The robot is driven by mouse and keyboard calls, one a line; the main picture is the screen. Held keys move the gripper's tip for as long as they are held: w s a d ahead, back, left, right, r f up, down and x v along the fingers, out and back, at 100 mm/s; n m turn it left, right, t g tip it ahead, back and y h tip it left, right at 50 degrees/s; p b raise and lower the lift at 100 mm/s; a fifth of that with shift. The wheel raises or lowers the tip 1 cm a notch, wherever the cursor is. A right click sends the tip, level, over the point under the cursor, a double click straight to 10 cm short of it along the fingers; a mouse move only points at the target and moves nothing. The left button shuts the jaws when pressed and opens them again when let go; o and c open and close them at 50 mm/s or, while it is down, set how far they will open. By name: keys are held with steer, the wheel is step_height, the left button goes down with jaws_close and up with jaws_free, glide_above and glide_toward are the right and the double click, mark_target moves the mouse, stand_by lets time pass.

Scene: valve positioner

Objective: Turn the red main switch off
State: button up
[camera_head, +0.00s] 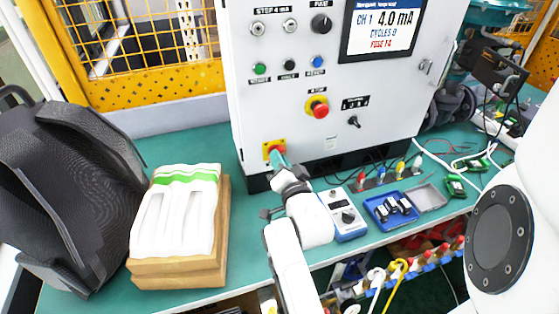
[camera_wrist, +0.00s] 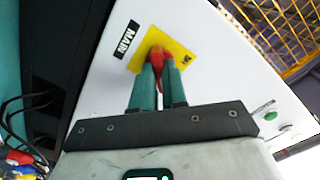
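The red main switch (camera_head: 275,149) sits on a yellow plate low on the left of the cabinet front. In the wrist view the red main switch (camera_wrist: 156,50) shows on its yellow plate (camera_wrist: 181,52), beside a black MAIN label (camera_wrist: 125,39). My gripper (camera_head: 278,160) reaches it from the front and hides part of it. In the wrist view the two green fingers of my gripper (camera_wrist: 160,70) stand close together, one on each side of the red handle, with red showing in the narrow gap. They look closed on it.
The grey cabinet (camera_head: 330,110) carries a red stop button (camera_head: 318,107) and a display (camera_head: 385,25). On the green bench stand a blue meter (camera_head: 343,214), a blue tray (camera_head: 371,205), a white package on cartons (camera_head: 176,225) and a black backpack (camera_head: 75,190). Loose wires lie right.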

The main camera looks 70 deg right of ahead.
jaws_close()
steer(key=shift+n, duration=0.4)
steer(key=n+b, duration=0.4)
steer(key=n, duration=1.3)
stand_by(0.6)
steer(key=o, duration=0.5)
jaws_free()
steer(key=shift+o, duration=0.2)
